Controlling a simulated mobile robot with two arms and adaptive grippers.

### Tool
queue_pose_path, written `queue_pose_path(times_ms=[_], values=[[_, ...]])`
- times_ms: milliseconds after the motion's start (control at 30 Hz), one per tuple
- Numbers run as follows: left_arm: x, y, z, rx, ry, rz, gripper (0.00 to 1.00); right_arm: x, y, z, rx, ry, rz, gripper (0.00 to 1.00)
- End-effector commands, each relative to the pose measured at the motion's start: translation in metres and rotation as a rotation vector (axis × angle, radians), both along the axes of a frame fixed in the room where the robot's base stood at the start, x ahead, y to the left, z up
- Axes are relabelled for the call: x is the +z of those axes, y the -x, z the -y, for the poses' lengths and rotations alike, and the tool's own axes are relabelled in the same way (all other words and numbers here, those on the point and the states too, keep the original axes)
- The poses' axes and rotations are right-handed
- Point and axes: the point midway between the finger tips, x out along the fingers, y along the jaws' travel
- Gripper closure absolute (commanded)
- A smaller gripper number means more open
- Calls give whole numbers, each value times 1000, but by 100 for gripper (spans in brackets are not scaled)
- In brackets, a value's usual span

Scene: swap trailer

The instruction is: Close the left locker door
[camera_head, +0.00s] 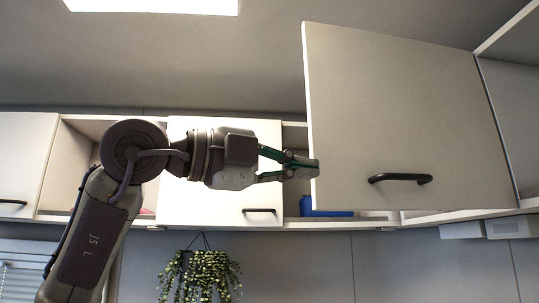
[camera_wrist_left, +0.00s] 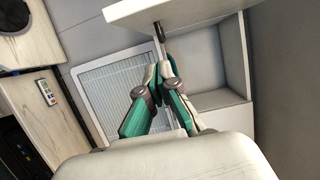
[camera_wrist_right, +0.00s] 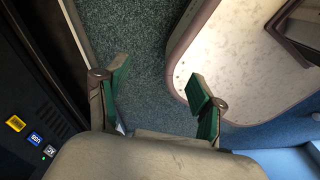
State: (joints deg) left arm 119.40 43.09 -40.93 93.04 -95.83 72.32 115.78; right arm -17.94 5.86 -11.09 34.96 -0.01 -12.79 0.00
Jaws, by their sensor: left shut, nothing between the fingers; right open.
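A large pale locker door (camera_head: 400,110) with a black handle (camera_head: 400,178) hangs wide open at the right of the head view. A pale panel with a dark handle, probably a locker door, shows at the top of the left wrist view (camera_wrist_left: 185,12). My left gripper (camera_head: 312,168) is shut and empty; in the head view its tips appear right at the open door's left edge. I cannot tell whether they touch it. My right gripper (camera_wrist_right: 158,95) is open and empty, low above the carpet, away from the lockers.
A closed middle door (camera_head: 225,135) and another door at far left (camera_head: 22,160) flank an open compartment. A blue object (camera_head: 325,206) lies in the compartment behind the open door. A plant (camera_head: 200,275) hangs below. A rounded tabletop (camera_wrist_right: 245,55) is beside my right gripper.

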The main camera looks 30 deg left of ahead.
Motion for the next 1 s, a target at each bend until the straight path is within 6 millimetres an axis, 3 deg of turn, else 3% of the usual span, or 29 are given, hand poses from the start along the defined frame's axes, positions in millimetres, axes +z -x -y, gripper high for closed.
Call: queue_pose_path(times_ms=[167, 300, 400, 1000], values=[[4, -30, 24, -2, -2, -1, 100, 20, -3, -11, -3, -14, 5, 32], [3, -47, 5, 1, 3, -4, 100, 32, -19, -29, -4, -37, 30, 32], [2, -54, 0, 0, 2, -2, 100, 37, -25, -31, -2, -40, 40, 32], [0, -58, -5, -13, 3, -1, 100, 38, -12, -16, 2, -21, 20, 32]])
